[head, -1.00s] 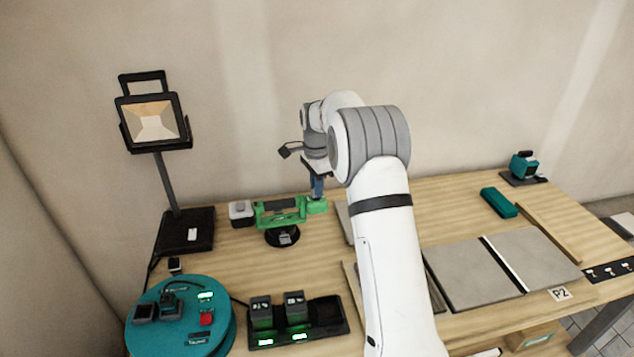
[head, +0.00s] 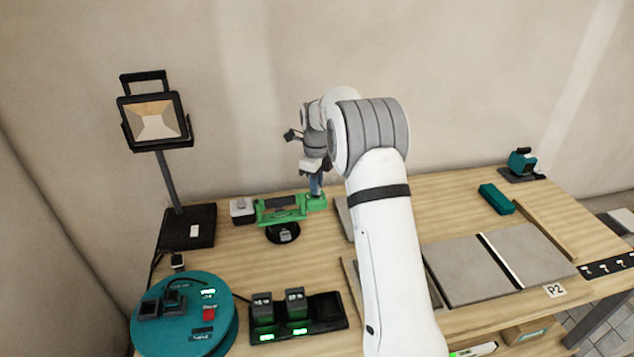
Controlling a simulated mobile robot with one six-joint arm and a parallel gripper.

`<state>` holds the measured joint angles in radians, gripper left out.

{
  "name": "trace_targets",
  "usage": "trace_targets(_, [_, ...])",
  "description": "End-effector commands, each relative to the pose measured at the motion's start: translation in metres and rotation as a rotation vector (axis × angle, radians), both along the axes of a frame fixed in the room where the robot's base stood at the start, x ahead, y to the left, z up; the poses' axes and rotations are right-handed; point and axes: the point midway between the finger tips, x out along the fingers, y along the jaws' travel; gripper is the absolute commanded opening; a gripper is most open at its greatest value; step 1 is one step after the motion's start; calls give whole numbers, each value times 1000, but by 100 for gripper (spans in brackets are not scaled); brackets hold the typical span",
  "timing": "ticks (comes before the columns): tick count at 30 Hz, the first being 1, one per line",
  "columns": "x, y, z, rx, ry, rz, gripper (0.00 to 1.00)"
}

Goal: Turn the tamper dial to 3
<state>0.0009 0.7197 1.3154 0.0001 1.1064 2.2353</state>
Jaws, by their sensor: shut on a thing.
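The tamper is probably the green tool (head: 268,216) with a round black base (head: 283,233), at the back left of the bench in the head view. My gripper (head: 316,192) points down at the green block on the tool's right end and is shut on a part there, which I take to be the dial. The fingers and my wrist cover most of that part. No dial number can be read from here.
A work lamp (head: 155,118) stands at the back left. A teal round device (head: 183,320) and a charger with batteries (head: 297,315) are at the front left. Grey tiles (head: 495,262) lie right of my arm. A teal block (head: 497,198) lies farther back.

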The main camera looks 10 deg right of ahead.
Motion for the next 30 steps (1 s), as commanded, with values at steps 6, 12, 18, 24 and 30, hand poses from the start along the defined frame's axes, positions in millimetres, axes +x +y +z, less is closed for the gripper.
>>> trace_targets(6, [0,1,0,1,1,-160,0])
trace_targets(12, [0,1,0,1,1,-263,0])
trace_targets(18, [0,1,0,1,1,-319,0])
trace_targets(24, [0,1,0,1,1,-337,0])
trace_targets(30, [0,2,0,1,1,-337,0])
